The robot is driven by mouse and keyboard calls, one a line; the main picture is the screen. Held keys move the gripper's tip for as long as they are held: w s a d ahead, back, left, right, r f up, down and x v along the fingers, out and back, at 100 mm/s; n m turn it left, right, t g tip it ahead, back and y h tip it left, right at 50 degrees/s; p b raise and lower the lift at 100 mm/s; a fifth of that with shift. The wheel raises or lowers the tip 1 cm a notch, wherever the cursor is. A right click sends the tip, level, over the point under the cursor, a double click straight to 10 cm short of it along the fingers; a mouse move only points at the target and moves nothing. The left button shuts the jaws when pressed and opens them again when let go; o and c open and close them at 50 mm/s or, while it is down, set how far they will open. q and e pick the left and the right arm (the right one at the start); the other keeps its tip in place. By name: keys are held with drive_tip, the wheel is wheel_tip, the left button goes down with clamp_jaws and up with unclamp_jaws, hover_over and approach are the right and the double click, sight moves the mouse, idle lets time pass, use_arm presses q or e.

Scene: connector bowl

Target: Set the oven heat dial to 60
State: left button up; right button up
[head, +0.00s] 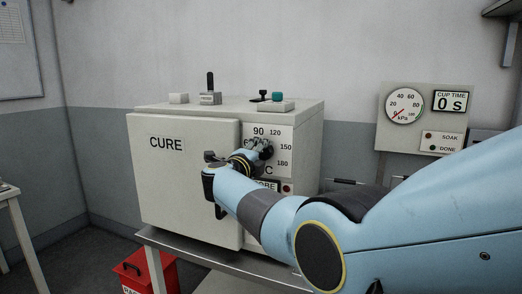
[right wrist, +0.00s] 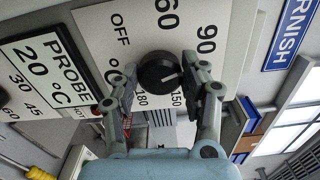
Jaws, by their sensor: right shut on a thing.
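The oven heat dial (right wrist: 158,72) is a round black knob on a white panel (right wrist: 110,80), with numbers around it. In the right wrist view its white pointer line points right, between 90 and 150, where a finger covers the scale. The 60 mark (right wrist: 168,17) shows above the knob. My right gripper (right wrist: 160,76) has one finger on each side of the knob and is shut on it. In the head view my right gripper (head: 260,150) reaches the oven front (head: 185,210) and hides the dial and the 60 mark. My left gripper is not in view.
The oven door reads CURE (head: 166,143). Small switches (head: 277,100) and blocks sit on the oven top. A gauge panel (head: 404,106) hangs at right. A red bin (head: 145,272) stands below.

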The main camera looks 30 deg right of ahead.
drive_tip(key=n+p, duration=0.1)
drive_tip(key=n, duration=0.4)
drive_tip(key=shift+n+p, duration=0.3)
drive_tip(key=shift+p, duration=0.1)
drive_tip(key=n, duration=0.3)
drive_tip(key=n+p, duration=0.1)
drive_tip(key=n, duration=0.1)
drive_tip(key=shift+f, duration=0.25)
drive_tip(key=shift+n, duration=0.3)
drive_tip(key=shift+s, duration=0.1)
drive_tip(key=o, duration=1.2)
drive_tip(key=shift+s+a, duration=0.15)
drive_tip(key=shift+a, duration=0.2)
drive_tip(key=v, duration=0.6)
drive_tip(key=shift+s+a, duration=0.25)
drive_tip(key=shift+s, duration=0.05)
